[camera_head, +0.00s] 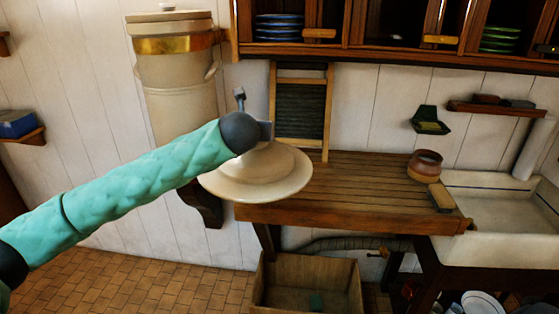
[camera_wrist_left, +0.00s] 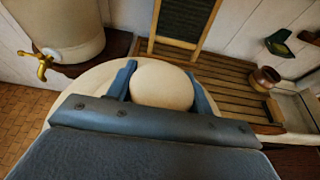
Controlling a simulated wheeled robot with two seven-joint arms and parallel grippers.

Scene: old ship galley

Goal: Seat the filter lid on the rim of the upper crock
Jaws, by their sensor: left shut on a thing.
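The filter lid (camera_head: 256,185) is a wide cream disc with a domed middle. My left gripper (camera_head: 262,135) is shut on it from above and holds it in the air, before the left end of the slatted counter. In the left wrist view the gripper's two blue-grey fingers (camera_wrist_left: 161,78) stand on either side of the lid's round knob (camera_wrist_left: 162,86). The upper crock (camera_head: 176,70), cream with a brass band, stands at the upper left, apart from the lid. My right gripper is not in view.
The lower crock (camera_head: 182,110) has a brass tap (camera_wrist_left: 40,64) and sits on a wall bracket (camera_head: 205,205). A washboard (camera_head: 300,110) leans behind the counter (camera_head: 350,185). A brown pot (camera_head: 425,166) and a sink (camera_head: 490,200) are at right. A wooden crate (camera_head: 305,310) stands below.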

